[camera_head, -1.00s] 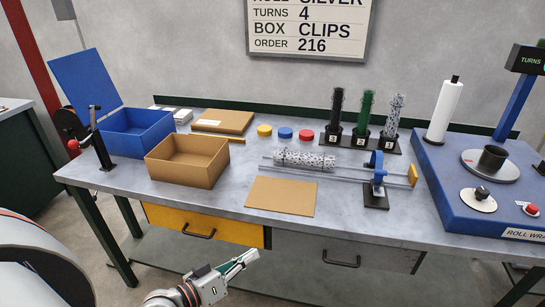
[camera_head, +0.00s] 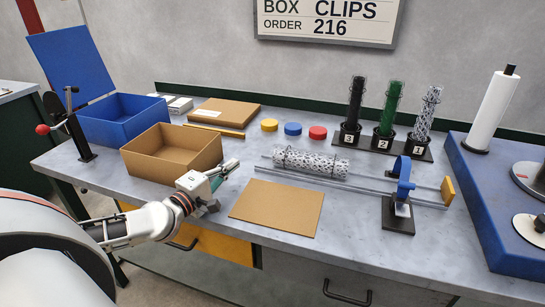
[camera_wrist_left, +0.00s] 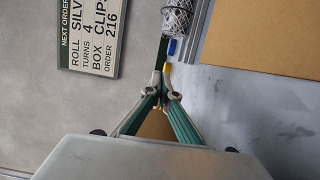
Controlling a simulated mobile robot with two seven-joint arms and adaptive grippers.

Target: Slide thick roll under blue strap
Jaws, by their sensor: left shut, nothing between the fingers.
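A thick speckled black-and-white roll (camera_head: 312,162) lies on the metal rails of a jig on the table. The blue strap (camera_head: 404,178) arches over the rails on a dark stand, to the right of the roll and apart from it. My left gripper (camera_head: 225,174) is shut and empty. It is above the table's front part, left of the roll and near the cardboard sheet, touching neither roll nor strap. In the left wrist view its fingertips (camera_wrist_left: 167,72) meet, and part of a speckled mesh-like roll (camera_wrist_left: 177,18) shows beyond them. My right gripper is not in view.
A flat cardboard sheet (camera_head: 278,208) lies in front of the rails. An open cardboard box (camera_head: 150,165) stands left of my gripper, with a blue box (camera_head: 105,133) behind it. Upright rolls stand in a black rack (camera_head: 380,146).

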